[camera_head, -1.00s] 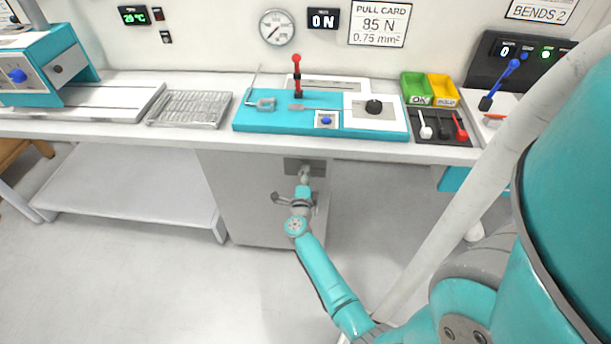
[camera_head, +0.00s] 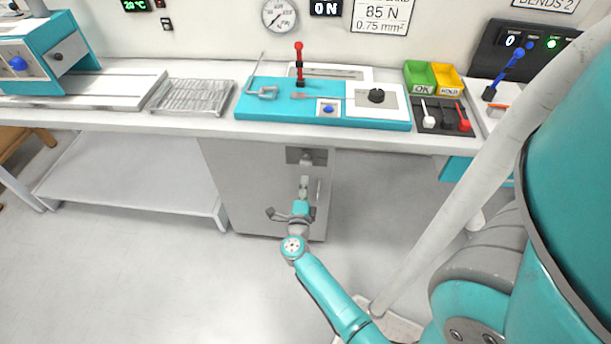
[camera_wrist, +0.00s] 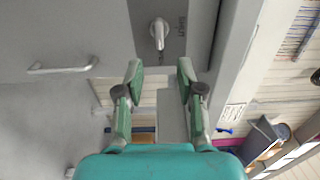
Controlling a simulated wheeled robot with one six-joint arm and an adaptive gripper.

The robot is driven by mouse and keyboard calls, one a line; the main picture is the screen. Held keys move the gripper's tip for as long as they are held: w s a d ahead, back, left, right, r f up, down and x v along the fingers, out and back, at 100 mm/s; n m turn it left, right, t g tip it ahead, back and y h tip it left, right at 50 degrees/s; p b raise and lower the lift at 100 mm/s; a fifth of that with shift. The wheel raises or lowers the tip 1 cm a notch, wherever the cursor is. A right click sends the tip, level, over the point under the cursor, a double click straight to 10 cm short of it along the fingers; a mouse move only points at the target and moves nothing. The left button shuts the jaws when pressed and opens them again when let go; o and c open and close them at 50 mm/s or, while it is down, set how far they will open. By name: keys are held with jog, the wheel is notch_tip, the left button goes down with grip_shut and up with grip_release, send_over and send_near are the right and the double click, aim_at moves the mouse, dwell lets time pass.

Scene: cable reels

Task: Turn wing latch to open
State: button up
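The wing latch (camera_head: 306,158) is on a dark plate at the top of the grey cabinet under the bench. In the wrist view the latch (camera_wrist: 158,32) is a pale round knob with its wing pointing down the picture, beside sideways lettering. My gripper (camera_head: 304,182) is just below the latch in the head view. In the wrist view my gripper (camera_wrist: 160,70) is open, with its two green-grey fingers apart and nothing between them. The latch lies beyond the fingertips, apart from them. A bar handle (camera_wrist: 62,69) is on the cabinet face to the left in that view.
The bench (camera_head: 190,127) overhangs the cabinet (camera_head: 240,180). It bears a teal fixture (camera_head: 275,110) with a red lever, a wire rack (camera_head: 188,98) and green and yellow bins. A low shelf (camera_head: 130,185) stands left of the cabinet. The floor in front is clear.

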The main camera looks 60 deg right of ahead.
jog(key=shift+v, duration=1.05)
jog(key=s+a+r+n+t+y, duration=0.35)
jog(key=s+a+n+t, duration=0.2)
jog(key=a+n, duration=0.4)
jog(key=s+a+r+n+t+y, duration=0.35)
jog(key=s+a+n, duration=0.3)
jog(key=a, duration=0.55)
jog(key=s+a+r+n+g+y, duration=0.1)
jog(key=s+a+r+n+y, duration=0.8)
jog(key=s+a+n, duration=0.3)
jog(key=s+n, duration=0.1)
jog(key=n, duration=0.2)
jog(key=shift+s+a+r+n+y, duration=0.25)
jog(key=shift+s+r+n+y, duration=0.05)
jog(key=shift+n, duration=0.1)
jog(key=shift+f, duration=0.1)
